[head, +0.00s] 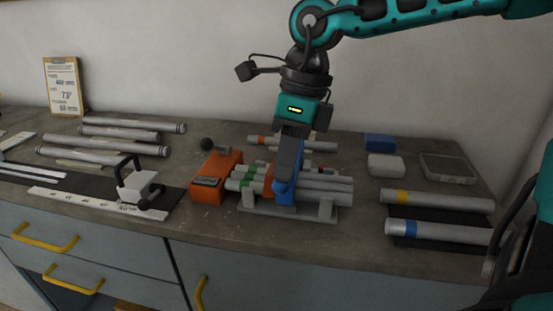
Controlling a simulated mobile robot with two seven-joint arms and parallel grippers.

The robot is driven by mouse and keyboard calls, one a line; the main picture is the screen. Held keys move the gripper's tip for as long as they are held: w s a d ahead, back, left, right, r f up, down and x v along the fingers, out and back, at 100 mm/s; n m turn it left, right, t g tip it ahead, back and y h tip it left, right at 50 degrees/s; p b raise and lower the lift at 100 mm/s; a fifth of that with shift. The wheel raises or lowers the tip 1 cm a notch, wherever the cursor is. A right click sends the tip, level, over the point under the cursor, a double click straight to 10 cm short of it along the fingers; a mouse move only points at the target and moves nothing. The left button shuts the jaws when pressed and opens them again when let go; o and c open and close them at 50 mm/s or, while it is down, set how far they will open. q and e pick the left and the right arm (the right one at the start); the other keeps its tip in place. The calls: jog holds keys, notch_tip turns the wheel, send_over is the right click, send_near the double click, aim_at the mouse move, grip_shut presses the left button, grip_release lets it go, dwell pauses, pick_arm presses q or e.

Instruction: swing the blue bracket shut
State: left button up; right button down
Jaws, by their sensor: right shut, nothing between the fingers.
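The blue bracket (284,191) stands at the middle of the grey jig (292,211), over the several grey tubes (332,186) lying in it. My right gripper (289,172) comes down from above, shut and empty, with its fingers at the bracket's upper part. Its fingers hide part of the bracket, so I cannot tell whether they touch it or how far the bracket is swung. My left gripper is not in view.
An orange block (209,188) with a black knob stands at the jig's left. A white-and-black device (139,186) sits on a ruler further left. Loose tubes lie at left and right. A blue box (380,142), white block (386,166) and grey tray (448,168) stand at the back right.

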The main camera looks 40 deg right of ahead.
jog(key=shift+s+f, duration=0.1)
jog(key=shift+f, duration=0.25)
jog(key=shift+s+a+f+b, duration=0.15)
jog(key=shift+a+f+b, duration=0.2)
jog(key=shift+b, duration=0.45)
jog(key=shift+s+a+f, duration=0.1)
jog(key=shift+a, duration=0.05)
jog(key=shift+s, duration=0.1)
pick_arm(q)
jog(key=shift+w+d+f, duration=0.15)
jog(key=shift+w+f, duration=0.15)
pick_arm(e)
jog(key=shift+f, duration=0.1)
